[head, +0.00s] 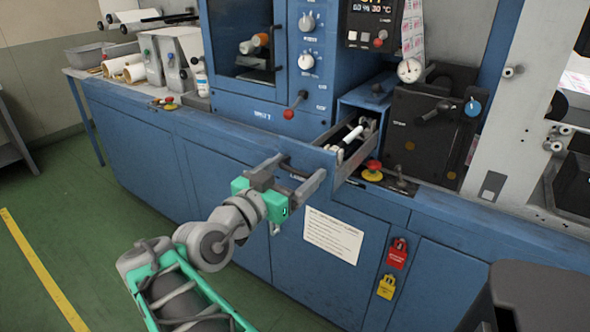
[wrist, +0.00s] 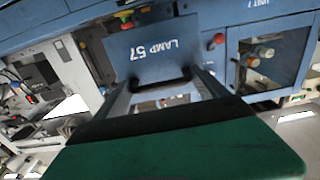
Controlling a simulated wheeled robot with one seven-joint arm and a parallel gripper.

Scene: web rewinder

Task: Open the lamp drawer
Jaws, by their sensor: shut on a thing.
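The lamp drawer (head: 357,162) stands pulled out from the blue machine in the head view, with white tube-shaped lamps (head: 351,138) showing inside. Its blue front, marked "LAMP 57" (wrist: 146,47), faces my gripper in the wrist view. The drawer's dark handle (wrist: 160,81) lies between my fingers there. My gripper (head: 297,171) is at the drawer front and shut on the handle; it also shows in the wrist view (wrist: 164,91). The fingers partly hide the handle in the head view.
A red mushroom button (head: 373,166) sits on the ledge just right of the drawer. Green floor is clear at left.

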